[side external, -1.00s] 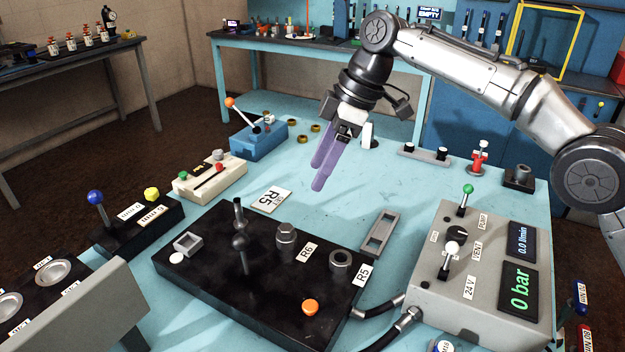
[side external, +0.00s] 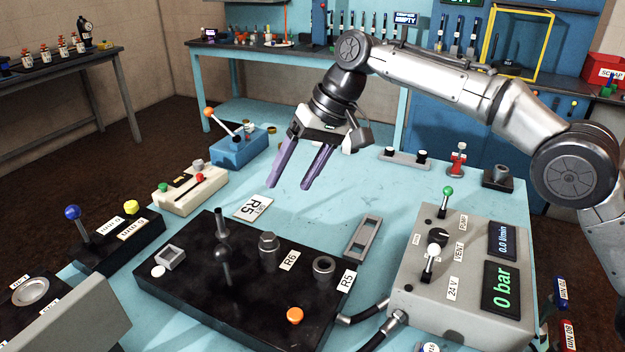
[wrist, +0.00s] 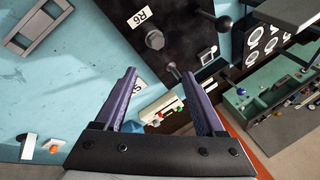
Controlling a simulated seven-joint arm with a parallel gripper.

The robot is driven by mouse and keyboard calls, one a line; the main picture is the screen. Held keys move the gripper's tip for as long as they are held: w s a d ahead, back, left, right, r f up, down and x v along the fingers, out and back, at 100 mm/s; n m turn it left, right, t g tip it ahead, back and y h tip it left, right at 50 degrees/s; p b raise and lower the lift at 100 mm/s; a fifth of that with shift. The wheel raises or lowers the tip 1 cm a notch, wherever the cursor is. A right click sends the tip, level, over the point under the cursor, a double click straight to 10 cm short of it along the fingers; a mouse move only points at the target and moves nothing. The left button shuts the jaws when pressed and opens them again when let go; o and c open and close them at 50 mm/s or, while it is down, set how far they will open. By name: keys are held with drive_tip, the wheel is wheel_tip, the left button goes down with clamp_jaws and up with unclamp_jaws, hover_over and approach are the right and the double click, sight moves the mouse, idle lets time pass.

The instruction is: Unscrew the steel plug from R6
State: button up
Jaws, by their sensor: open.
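The steel plug at R6 (side external: 268,249) is a grey hex-headed fitting standing upright on the black block (side external: 185,290), beside the white R6 label (side external: 289,261). It also shows in the wrist view (wrist: 155,40), beyond the fingertips and a little above them in the picture. My gripper (side external: 289,187) has two purple fingers spread apart with nothing between them. It hangs tilted in the air above and behind the block, clear of the plug. In the wrist view the open fingers (wrist: 162,75) point towards the block.
The R5 port (side external: 324,266) and an orange button (side external: 295,316) are on the block. A metal post with a ball (side external: 222,245) stands left of the plug. A slotted grey plate (side external: 363,238) lies behind. The control box (side external: 465,280) reads 0 bar and stands at right.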

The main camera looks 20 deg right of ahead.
sight(270, 236)
drive_tip(key=a+f+m, duration=0.1)
drive_tip(key=f+m, duration=0.3)
drive_tip(key=m, duration=0.4)
drive_tip(key=a+f+m, duration=0.2)
drive_tip(key=f+m, duration=0.2)
drive_tip(key=m, duration=0.4)
drive_tip(key=a+f+m+t+y, duration=0.1)
drive_tip(key=f+m, duration=0.3)
drive_tip(key=m, duration=0.4)
drive_tip(key=shift+w+a, duration=0.15)
drive_tip(key=shift+a, duration=0.1)
